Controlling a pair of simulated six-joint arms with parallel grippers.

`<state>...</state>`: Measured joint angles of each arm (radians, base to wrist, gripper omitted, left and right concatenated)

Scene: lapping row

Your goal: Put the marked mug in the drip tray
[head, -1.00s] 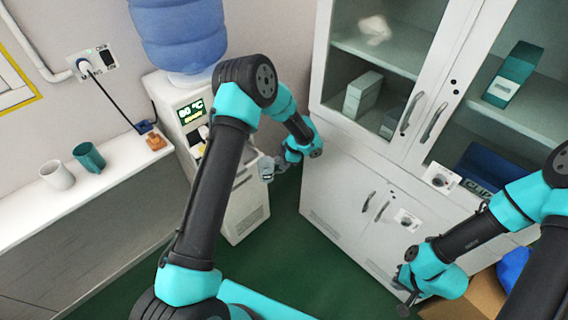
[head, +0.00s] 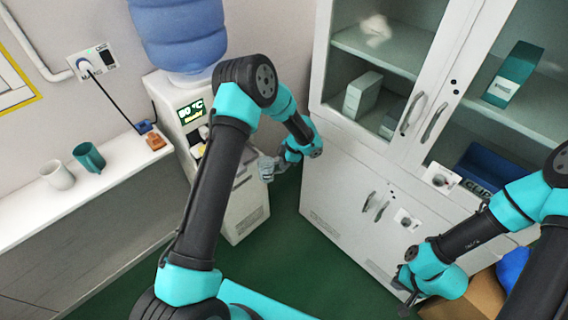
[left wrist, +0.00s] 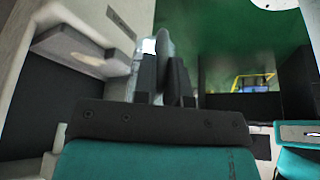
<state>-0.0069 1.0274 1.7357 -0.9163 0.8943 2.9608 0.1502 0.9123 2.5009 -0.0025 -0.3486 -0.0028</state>
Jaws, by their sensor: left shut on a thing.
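My left gripper (head: 274,163) is at the right side of the water dispenser (head: 240,205), shut on a small grey mug (head: 267,172). In the left wrist view the fingers (left wrist: 163,80) close on a grey thing (left wrist: 165,48) with a bright white patch on it, which may be the mark. A pale ledge that looks like the drip tray (left wrist: 62,42) juts from the dispenser, left of the fingers and apart from the mug.
A white mug (head: 58,175) and a teal mug (head: 89,158) stand on the shelf (head: 125,163) at the left. A white cabinet (head: 345,195) with glass doors stands at the right. A cardboard box (head: 470,300) is near my right arm. Green floor (head: 290,260) is clear between.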

